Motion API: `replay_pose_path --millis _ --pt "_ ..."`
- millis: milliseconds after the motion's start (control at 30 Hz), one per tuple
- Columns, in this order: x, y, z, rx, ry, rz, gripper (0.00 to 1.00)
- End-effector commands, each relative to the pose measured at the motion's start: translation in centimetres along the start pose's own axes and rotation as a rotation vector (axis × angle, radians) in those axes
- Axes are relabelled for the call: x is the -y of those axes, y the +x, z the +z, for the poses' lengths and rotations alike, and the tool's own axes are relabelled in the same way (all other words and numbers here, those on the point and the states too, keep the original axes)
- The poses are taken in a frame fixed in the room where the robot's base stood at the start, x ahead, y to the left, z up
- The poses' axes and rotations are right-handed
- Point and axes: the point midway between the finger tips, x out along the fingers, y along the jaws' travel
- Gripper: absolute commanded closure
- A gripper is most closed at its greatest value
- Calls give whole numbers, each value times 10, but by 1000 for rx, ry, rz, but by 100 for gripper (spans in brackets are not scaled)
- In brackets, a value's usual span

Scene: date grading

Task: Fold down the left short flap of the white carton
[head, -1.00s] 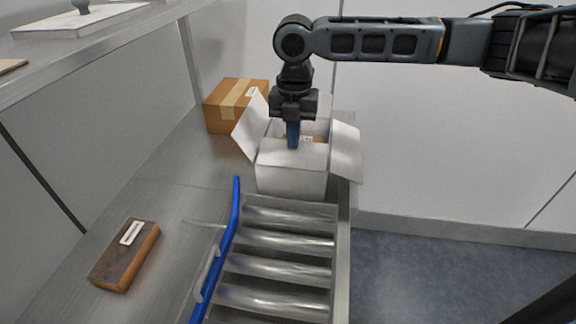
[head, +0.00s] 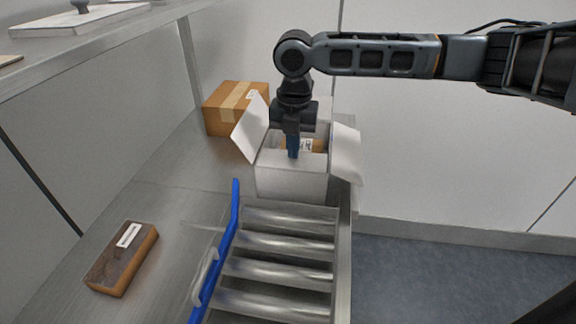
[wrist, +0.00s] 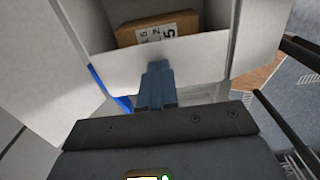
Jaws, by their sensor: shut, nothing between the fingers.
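The white carton (head: 290,183) stands open at the far end of the roller conveyor. Its left short flap (head: 250,130) stands up and leans outward to the left. Its right flap (head: 345,155) is spread outward on the right. A brown labelled box lies inside and also shows in the wrist view (wrist: 150,30). My gripper (head: 293,154) points down over the carton's near side, its blue fingers shut and empty. In the wrist view the fingertips (wrist: 157,68) overlap a white near panel of the carton (wrist: 200,55); contact cannot be told.
A brown taped box (head: 232,108) stands behind and left of the carton. A blue rail (head: 228,240) runs along the left of the rollers (head: 285,245). A dark brown block with a label (head: 122,258) lies on the steel table at left. A shelf (head: 100,40) hangs upper left.

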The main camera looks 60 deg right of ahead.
Motion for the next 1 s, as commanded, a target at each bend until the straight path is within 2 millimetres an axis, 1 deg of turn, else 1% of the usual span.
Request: replay_pose_path --millis 33,100,600,900,1000 --pt "0 -8 0 0 0 1 100" --pt "0 -16 0 0 0 1 100" --pt "0 -70 0 1 0 1 100" --pt "0 -102 0 0 0 1 100" --pt "0 -108 0 0 0 1 100"
